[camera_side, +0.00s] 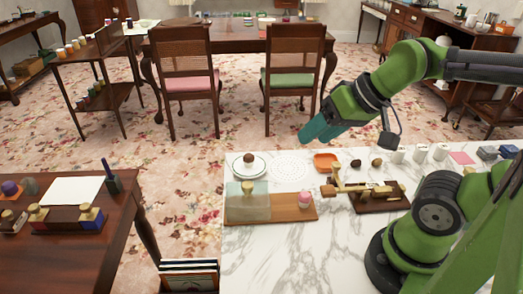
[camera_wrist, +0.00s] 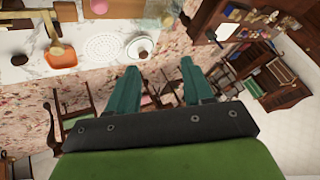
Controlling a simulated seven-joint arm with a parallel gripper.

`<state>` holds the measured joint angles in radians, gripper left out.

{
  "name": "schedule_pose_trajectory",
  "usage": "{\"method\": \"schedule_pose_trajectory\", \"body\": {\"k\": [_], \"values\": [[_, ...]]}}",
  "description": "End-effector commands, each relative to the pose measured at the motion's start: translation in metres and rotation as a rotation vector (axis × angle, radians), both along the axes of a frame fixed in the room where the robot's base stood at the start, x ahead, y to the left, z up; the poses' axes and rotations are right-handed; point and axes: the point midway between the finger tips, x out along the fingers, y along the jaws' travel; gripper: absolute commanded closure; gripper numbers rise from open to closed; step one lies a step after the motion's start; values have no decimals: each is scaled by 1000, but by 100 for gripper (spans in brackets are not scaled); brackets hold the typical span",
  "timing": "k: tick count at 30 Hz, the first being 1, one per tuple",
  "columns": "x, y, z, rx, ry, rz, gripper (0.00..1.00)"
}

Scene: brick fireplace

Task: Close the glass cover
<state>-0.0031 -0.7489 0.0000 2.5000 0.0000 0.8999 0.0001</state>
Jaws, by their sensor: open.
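The glass cover (camera_side: 235,208) is a clear, greenish pane or box over the left part of a wooden board (camera_side: 288,206) on the marble table. A gold knob-like thing (camera_side: 248,187) shows at it; I cannot tell whether it is on or behind the glass. A pink-and-white piece (camera_side: 304,199) stands on the uncovered right part of the board. My gripper (camera_side: 304,138) is raised above and beyond the board, to its right, and touches nothing. In the wrist view its teal fingers (camera_wrist: 159,68) are apart and empty.
A white dish with a brown-topped thing (camera_side: 249,163), a perforated white disc (camera_side: 291,166) and an orange dish (camera_side: 326,161) line the table's far side. A brass device on a dark board (camera_side: 382,203) stands right of the cover's board. The air around my gripper is clear.

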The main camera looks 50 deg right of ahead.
Motion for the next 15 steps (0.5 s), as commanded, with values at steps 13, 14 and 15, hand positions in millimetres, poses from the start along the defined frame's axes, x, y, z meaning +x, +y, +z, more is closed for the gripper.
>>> {"method": "schedule_pose_trajectory", "body": {"k": [13,14,15], "values": [[89,30,-17,-127,302,213,100],[98,33,-19,-147,330,239,100],[110,37,-21,-175,365,275,100]]}}
